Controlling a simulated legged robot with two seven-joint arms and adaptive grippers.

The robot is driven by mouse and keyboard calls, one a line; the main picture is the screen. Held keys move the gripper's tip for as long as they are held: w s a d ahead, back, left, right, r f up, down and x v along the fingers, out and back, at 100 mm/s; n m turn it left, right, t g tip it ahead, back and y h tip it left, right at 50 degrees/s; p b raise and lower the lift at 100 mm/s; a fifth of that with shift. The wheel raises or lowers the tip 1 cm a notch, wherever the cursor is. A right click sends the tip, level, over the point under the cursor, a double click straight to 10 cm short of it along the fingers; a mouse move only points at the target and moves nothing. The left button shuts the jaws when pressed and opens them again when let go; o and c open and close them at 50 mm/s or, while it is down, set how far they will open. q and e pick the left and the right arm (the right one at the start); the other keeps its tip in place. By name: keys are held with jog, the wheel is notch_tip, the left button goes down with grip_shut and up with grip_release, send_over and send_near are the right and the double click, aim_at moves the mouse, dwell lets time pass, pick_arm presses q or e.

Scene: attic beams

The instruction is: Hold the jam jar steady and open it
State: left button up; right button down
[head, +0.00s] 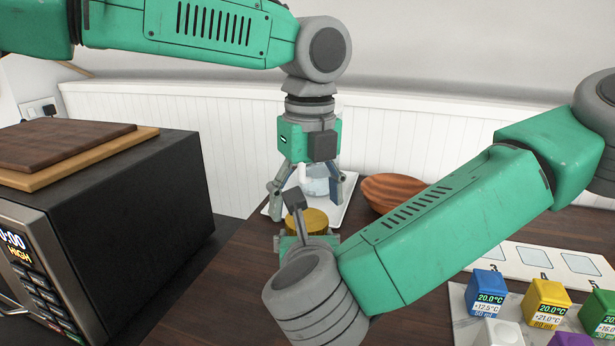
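A round gold lid (307,221), apparently the jam jar's, shows in the middle of the head view; the jar body below it is hidden by my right wrist. My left gripper (306,208) comes down from above with its fingers spread, one at each side of the lid in the picture. I see no clear contact between them and the lid. My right gripper (297,236) is low at the lid's near side, at the jar's height. Its fingertips are mostly hidden by its own wrist, so its grip on the jar cannot be told.
A white tray (355,192) with a pale cup-like thing (318,181) lies behind. A wooden bowl (392,190) stands right of it. A black microwave (130,215) with cutting boards (65,143) stands left. Coloured cubes (545,300) and a numbered card (535,262) lie at right.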

pick_arm(q)
jog(key=shift+f, duration=1.3)
jog(key=c, duration=1.2)
jog(key=n, duration=0.5)
jog(key=shift+c, duration=0.3)
jog(key=n, duration=0.2)
jog(key=shift+n, duration=0.4)
jog(key=n, duration=0.5)
jog(key=shift+s+r, duration=0.1)
jog(key=n, duration=0.4)
jog(key=shift+d, duration=0.2)
